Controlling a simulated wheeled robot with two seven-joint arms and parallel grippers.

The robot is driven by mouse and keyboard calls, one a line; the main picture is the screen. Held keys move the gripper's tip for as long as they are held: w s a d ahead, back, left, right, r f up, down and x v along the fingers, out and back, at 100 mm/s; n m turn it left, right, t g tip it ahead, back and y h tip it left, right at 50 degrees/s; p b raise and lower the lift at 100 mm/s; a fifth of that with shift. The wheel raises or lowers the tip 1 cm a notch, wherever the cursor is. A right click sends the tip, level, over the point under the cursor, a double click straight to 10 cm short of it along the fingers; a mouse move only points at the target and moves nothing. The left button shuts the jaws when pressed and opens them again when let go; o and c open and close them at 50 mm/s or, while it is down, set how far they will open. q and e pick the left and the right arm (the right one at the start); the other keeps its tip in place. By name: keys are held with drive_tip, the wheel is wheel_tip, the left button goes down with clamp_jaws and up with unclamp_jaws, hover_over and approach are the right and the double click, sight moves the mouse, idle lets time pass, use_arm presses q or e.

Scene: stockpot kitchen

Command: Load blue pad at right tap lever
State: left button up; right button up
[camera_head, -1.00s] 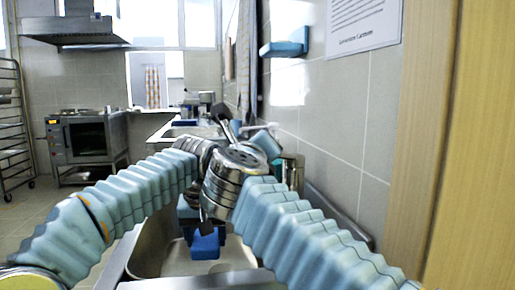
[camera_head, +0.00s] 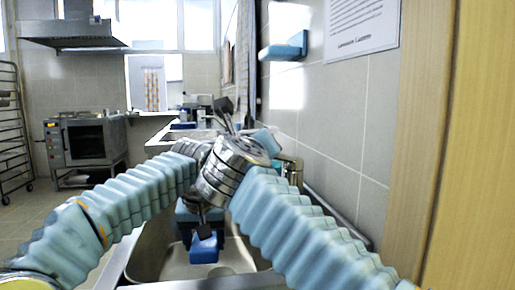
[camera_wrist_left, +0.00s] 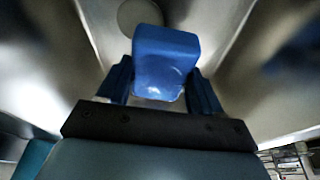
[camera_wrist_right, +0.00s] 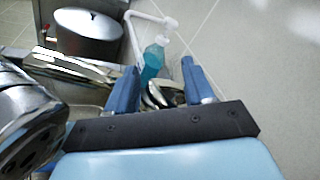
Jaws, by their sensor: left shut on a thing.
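A blue pad (camera_head: 204,251) hangs low over the steel sink (camera_head: 148,250) in the head view. My left gripper (camera_wrist_left: 160,75) is shut on it. In the left wrist view the pad (camera_wrist_left: 165,58) sits between the two blue fingers, above the basin with its round drain. My right gripper (camera_wrist_right: 160,75) has its fingers apart in the right wrist view. A shiny metal piece (camera_wrist_right: 162,93), perhaps part of the tap, shows between or beyond them. I cannot tell whether they touch it. In the head view the right fingers are hidden behind my wrists. The right tap lever is not clearly made out.
A teal bottle (camera_wrist_right: 153,60) and a steel pot (camera_wrist_right: 88,32) stand beyond my right gripper. The tiled wall (camera_head: 335,125) runs close on the right, with a blue wall holder (camera_head: 284,48). An oven (camera_head: 85,142) stands far left. My forearms nearly meet over the sink.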

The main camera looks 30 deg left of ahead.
drive_tip(key=v, duration=1.2)
drive_tip(key=shift+o, duration=0.2)
wheel_tip(320, 180, down, 4)
drive_tip(key=w+d+n+t+y, duration=0.1)
drive_tip(key=w+d+n+y, duration=0.1)
drive_tip(key=n+y, duration=0.3)
drive_tip(key=shift+m+y, duration=0.6)
drive_tip(key=shift+y, duration=0.1)
drive_tip(key=x, duration=1.1)
drive_tip(key=shift+w, duration=0.35)
